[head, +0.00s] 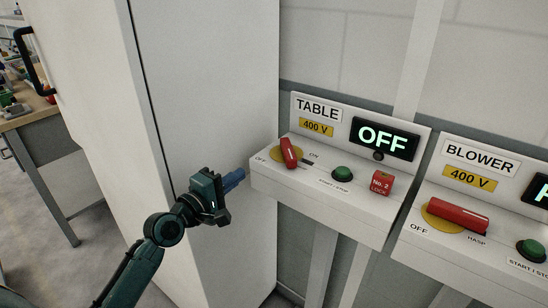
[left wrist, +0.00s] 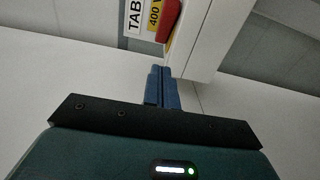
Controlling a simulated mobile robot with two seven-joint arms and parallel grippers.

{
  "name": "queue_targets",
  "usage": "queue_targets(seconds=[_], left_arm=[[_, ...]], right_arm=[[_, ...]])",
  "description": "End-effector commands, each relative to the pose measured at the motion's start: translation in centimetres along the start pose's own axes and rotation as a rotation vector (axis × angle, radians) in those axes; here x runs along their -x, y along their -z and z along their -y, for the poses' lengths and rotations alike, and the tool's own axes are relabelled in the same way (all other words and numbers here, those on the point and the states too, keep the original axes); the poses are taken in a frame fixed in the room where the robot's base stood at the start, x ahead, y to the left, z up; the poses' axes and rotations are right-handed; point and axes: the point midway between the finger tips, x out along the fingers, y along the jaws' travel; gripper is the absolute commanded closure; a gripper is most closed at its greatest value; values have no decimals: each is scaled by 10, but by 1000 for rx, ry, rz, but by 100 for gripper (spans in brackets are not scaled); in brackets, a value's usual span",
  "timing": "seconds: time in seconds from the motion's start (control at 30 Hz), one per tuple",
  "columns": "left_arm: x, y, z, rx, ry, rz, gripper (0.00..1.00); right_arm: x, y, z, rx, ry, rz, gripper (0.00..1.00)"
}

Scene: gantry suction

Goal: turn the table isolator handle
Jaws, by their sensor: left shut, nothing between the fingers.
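The table isolator handle (head: 289,152) is red and sits on a yellow disc on top of the TABLE box (head: 318,187). It stands slanted between the OFF and ON labels. The TABLE display (head: 386,138) reads OFF. In the left wrist view the red handle (left wrist: 168,20) shows at the top, partly cut off. My left gripper (head: 236,179) has blue fingers, shut and empty. It is just left of the box's left end, lower than the handle and apart from it. The fingers (left wrist: 162,86) also show in the left wrist view. My right gripper is not in view.
The TABLE box also carries a green START/STOP button (head: 342,174) and a red No. 2 LOCK block (head: 381,183). The BLOWER box (head: 450,245), with its own red handle (head: 458,216), stands to the right. A tall white cabinet (head: 205,80) is behind my left arm. A workbench (head: 35,118) is far left.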

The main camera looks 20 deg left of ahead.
Motion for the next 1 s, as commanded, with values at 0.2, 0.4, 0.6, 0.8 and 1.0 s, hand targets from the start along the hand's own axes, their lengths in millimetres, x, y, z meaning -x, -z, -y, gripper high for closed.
queue_targets(seconds=[0.2,0.4,0.6,0.8,1.0], left_arm=[[-48,0,-2,0,-2,1,100],[-87,-5,-3,1,0,3,100],[-104,-24,-2,-1,1,1,100],[-109,-29,0,-3,2,1,100],[-109,-29,0,-3,1,1,100]], right_arm=[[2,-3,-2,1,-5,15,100],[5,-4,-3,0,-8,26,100],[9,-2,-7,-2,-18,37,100],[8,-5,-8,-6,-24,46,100],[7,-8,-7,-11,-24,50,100]])
